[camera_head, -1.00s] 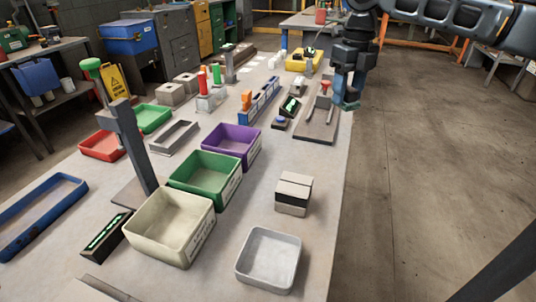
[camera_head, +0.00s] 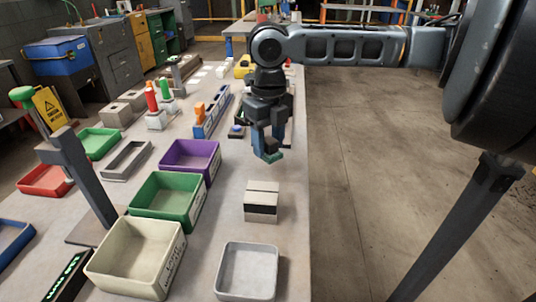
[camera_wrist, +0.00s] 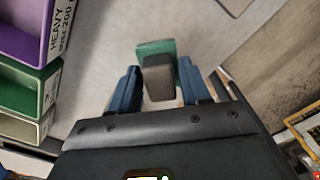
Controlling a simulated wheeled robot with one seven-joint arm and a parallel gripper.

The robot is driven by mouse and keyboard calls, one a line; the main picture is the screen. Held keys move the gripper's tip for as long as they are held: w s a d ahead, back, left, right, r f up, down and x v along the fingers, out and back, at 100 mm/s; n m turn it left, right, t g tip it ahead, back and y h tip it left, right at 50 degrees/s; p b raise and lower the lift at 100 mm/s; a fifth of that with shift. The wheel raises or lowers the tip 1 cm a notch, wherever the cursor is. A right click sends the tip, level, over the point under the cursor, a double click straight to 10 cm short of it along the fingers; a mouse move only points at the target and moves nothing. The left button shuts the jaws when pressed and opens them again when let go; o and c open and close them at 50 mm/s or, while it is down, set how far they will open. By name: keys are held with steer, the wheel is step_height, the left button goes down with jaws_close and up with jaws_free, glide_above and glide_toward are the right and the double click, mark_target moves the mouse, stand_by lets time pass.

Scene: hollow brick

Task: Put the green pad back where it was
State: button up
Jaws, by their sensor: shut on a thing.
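My gripper (camera_head: 268,152) hangs over the table, just beyond a block (camera_head: 261,202) and above it. It is shut on a green pad (camera_head: 271,156), whose teal-green edge shows at the fingertips. In the wrist view the green pad (camera_wrist: 155,47) shows behind a dark grey-brown piece between the two blue fingers (camera_wrist: 158,85). The block has a pale top with a seam and a dark band across its front. I cannot make out the block in the wrist view.
Purple (camera_head: 170,154), green (camera_head: 149,195) and cream (camera_head: 110,270) bins stand left of the block. A pale grey tray (camera_head: 248,250) lies in front of it. A grey post (camera_head: 82,180) rises at the left. The table's right edge is close to the block.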

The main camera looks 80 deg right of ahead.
mark_target(268, 155)
steer(key=shift+f, duration=1.95)
steer(key=shift+f, duration=0.15)
steer(key=o, duration=1)
step_height(268, 155, up, 12)
steer(key=shift+r+p, duration=0.15)
steer(key=shift+p, duration=0.15)
